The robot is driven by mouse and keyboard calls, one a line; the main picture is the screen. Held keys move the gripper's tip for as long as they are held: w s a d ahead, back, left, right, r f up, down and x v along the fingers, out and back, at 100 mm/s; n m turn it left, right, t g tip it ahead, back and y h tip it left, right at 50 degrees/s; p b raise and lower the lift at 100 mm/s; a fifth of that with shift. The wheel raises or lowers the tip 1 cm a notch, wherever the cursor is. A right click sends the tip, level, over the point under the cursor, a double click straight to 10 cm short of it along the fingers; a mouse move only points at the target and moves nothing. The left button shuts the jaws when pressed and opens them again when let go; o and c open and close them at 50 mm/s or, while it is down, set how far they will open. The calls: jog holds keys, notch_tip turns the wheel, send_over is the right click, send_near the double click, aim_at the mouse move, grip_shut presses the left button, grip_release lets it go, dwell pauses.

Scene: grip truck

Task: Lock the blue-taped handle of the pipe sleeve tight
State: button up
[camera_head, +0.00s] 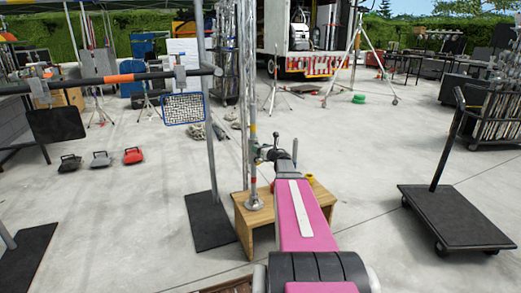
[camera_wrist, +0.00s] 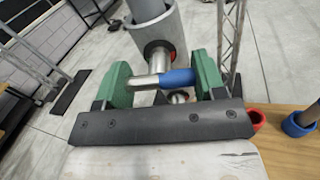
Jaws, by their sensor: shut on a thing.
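The pipe sleeve (camera_wrist: 158,38) is a grey cylinder around a darker pipe at the top of the wrist view. Its handle (camera_wrist: 176,78) is a short silver bar with blue tape on its right part, lying crosswise just below the sleeve. My gripper (camera_wrist: 163,72) has green fingers, one at each end of the handle, and is shut on it. In the head view my gripper (camera_head: 272,153) is at the upright metal pole (camera_head: 253,178); the handle is too small and covered to make out there.
The pole's foot stands on a small wooden bench (camera_head: 242,222), with a yellow ring (camera_head: 310,177) on its right. A black platform cart (camera_head: 455,215) stands to the right. A stand with a black base plate (camera_head: 210,220) is close on the left. Floor between bench and cart is clear.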

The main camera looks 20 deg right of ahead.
jog(key=m, duration=2)
jog(key=shift+m, duration=0.3)
jog(key=m, duration=0.3)
jog(key=shift+m, duration=0.4)
jog(key=m, duration=0.4)
jog(key=shift+m, duration=1.8)
